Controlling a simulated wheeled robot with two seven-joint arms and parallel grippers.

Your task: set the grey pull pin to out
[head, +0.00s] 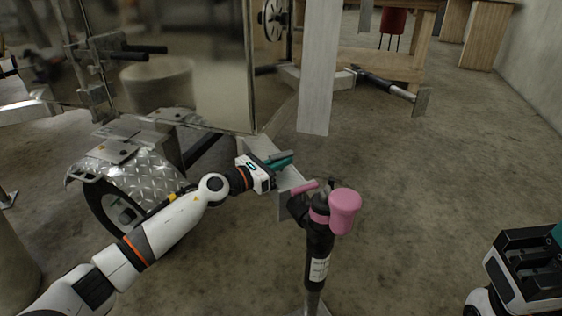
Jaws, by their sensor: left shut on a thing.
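My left gripper (281,160) reaches in from the left, its teal fingers at the grey metal bracket (287,187) by the trailer's lower corner. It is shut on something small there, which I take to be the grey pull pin. The fingers largely hide the pin, so I cannot tell how far it is in or out. Part of my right gripper (532,264) shows at the lower right edge, far from the bracket. Its fingertips are cut off, so its jaws cannot be read.
A black post (318,255) with a pink knob (345,205) stands just right of the bracket. The trailer's shiny wall (215,70) and chequered mudguard (135,175) are at the left. A wooden bench (390,65) stands behind. Concrete floor is clear at the right.

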